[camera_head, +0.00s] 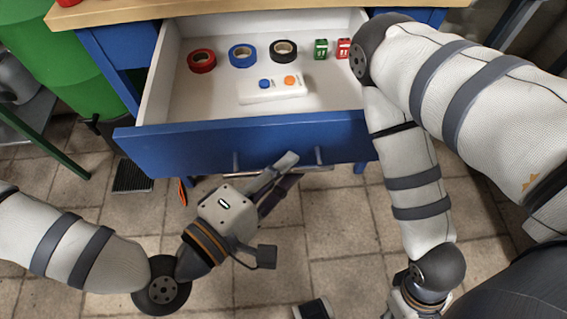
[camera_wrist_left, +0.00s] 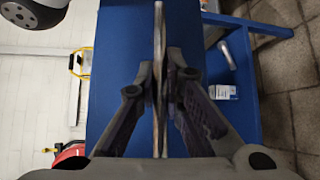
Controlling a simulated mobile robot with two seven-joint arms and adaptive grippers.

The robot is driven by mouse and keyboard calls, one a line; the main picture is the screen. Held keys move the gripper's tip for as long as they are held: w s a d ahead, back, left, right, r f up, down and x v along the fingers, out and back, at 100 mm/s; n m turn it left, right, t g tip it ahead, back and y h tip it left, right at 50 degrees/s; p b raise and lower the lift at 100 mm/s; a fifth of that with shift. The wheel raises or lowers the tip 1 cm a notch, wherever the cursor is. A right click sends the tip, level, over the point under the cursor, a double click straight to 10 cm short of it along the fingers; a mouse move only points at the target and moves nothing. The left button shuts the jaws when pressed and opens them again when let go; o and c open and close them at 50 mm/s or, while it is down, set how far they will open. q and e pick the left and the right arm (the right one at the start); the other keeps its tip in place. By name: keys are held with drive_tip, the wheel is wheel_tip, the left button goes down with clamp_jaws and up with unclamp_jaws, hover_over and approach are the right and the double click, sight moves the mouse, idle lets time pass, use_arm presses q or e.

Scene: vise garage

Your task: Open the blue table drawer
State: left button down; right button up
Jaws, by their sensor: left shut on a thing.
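The blue table drawer (camera_head: 255,142) stands pulled out from under the wooden tabletop (camera_head: 160,10), with its white inside showing. My left gripper (camera_head: 287,168) is at the metal handle (camera_head: 318,157) on the drawer's blue front and is shut on it. In the left wrist view, the handle runs as an upright bar (camera_wrist_left: 159,45) between the fingers of my left gripper (camera_wrist_left: 159,88), with the blue drawer front (camera_wrist_left: 118,50) behind. My right arm hangs at the right of the head view. The right gripper (camera_head: 415,303) is cut off at the bottom edge, so its fingers are unclear.
The drawer holds a red tape roll (camera_head: 201,61), a blue roll (camera_head: 242,55), a black roll (camera_head: 283,51), a white box with two buttons (camera_head: 272,89), and green (camera_head: 320,48) and red (camera_head: 344,48) items. A green barrel (camera_head: 60,60) stands left. Tiled floor (camera_head: 330,230) lies below.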

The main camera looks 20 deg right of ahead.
use_arm(q)
drive_tip(key=c, duration=1.7)
unclamp_jaws()
drive_tip(key=v, duration=0.7)
drive_tip(key=shift+s+a, duration=0.15)
drive_tip(key=shift+a, duration=0.1)
